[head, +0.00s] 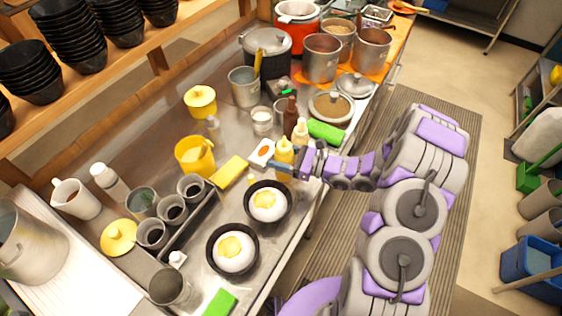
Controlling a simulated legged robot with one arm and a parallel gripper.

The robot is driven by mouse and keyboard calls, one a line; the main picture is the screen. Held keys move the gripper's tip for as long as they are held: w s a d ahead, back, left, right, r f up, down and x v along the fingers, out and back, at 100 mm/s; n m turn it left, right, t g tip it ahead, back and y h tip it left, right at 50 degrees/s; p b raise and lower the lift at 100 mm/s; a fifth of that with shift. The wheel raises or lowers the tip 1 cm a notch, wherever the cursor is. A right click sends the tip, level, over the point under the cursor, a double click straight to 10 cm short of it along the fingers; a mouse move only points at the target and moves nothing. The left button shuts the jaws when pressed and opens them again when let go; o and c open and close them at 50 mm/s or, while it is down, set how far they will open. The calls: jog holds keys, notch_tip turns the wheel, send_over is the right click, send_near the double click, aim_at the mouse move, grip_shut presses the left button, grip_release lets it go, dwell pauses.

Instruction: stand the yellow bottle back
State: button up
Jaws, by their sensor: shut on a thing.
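The yellow bottle (284,158) is near the right edge of the steel counter. It stands roughly upright, with its nozzle at the top. My gripper (283,165) reaches in from the right and is shut on the bottle's side. Part of the bottle is hidden by the gripper. I cannot tell whether its base touches the counter. Just behind it are a brown bottle (290,116) and a paler yellow bottle (300,132).
Two black bowls with eggs (250,219) (217,267) sit in front of the bottle. A yellow block (232,171) and a white-and-orange item (262,153) lie to its left.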

aim_at(286, 161)
jog(key=f, duration=0.2)
jog(key=shift+d+f, duration=0.25)
jog(key=shift+f, duration=0.15)
jog(key=shift+d, duration=0.65)
jog(key=o, duration=0.7)
jog(key=shift+a+f, duration=0.1)
jog(key=shift+a, duration=0.55)
jog(key=shift+o, duration=0.2)
jog(key=shift+d, duration=0.75)
jog(key=p+v, duration=0.2)
jog(key=v, duration=0.9)
jog(key=s+a+r+n+g+h, duration=0.2)
jog(key=s+a+r+n+g, duration=0.3)
jog(key=s+r+n, duration=0.25)
jog(key=s+a+r+n+g+h, duration=0.2)
jog(key=s+a+r+n+g, duration=0.35)
jog(key=s+r, duration=0.2)
jog(key=s+d+r+n+t+h, duration=0.1)
jog(key=s+d+r+n+h, duration=0.2)
jog(key=s, duration=0.5)
jog(key=s+d+r+n+t+h, duration=0.1)
jog(key=s+d+r+n+h, duration=0.3)
jog(key=s+d+n+h, duration=0.2)
jog(key=s+d+h, duration=0.1)
jog(key=s+h, duration=0.1)
jog(key=h, duration=0.1)
jog(key=shift+s+d+r+h, duration=0.2)
jog(key=shift+s+h, duration=0.1)
jog(key=shift+s, duration=0.1)
